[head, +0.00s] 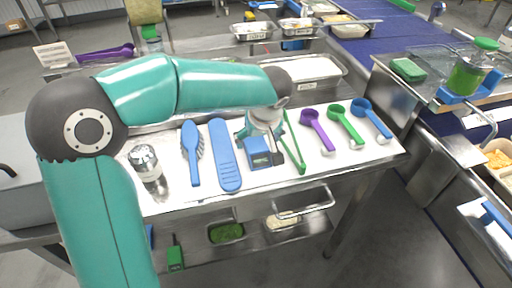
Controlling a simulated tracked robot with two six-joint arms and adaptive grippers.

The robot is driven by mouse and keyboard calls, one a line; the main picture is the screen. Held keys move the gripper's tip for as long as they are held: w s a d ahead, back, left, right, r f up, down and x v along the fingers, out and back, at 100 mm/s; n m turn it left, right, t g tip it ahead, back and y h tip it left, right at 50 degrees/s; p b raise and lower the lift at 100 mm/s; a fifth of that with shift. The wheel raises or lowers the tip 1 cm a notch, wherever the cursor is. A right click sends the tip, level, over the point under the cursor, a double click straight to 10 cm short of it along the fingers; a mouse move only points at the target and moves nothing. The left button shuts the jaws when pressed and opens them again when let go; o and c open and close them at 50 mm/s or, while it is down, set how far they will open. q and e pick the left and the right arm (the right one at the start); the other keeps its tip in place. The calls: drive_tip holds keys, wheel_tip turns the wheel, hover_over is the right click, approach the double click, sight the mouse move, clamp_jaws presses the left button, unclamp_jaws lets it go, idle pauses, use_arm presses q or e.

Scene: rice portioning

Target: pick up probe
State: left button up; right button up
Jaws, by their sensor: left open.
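A small blue box-shaped device (258,153), which I take to be the probe, lies on the white-topped steel table (215,199) near its middle. Its upper part is hidden by my gripper. My left gripper (263,138) is open and points down right over the device. I cannot tell whether its fingers touch it. My right gripper is not in view.
Left of the device lie a blue paddle (224,155), a blue brush (191,152) and a metal shaker (145,163). Close on its right are green tongs (293,143), then purple (317,130), green (345,123) and blue (371,120) scoops. Behind is a steel tray (338,85).

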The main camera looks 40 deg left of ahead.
use_arm(q)
drive_tip(key=x, duration=0.3)
drive_tip(key=shift+s+f, duration=0.1)
drive_tip(key=shift+f, duration=0.2)
drive_tip(key=c, duration=1.2)
drive_tip(key=shift+c, duration=0.2)
drive_tip(key=shift+r, duration=0.1)
wheel_tip(320, 180, up, 18)
drive_tip(key=p, duration=0.2)
wheel_tip(320, 180, up, 8)
drive_tip(key=p, duration=0.6)
hover_over(256, 144)
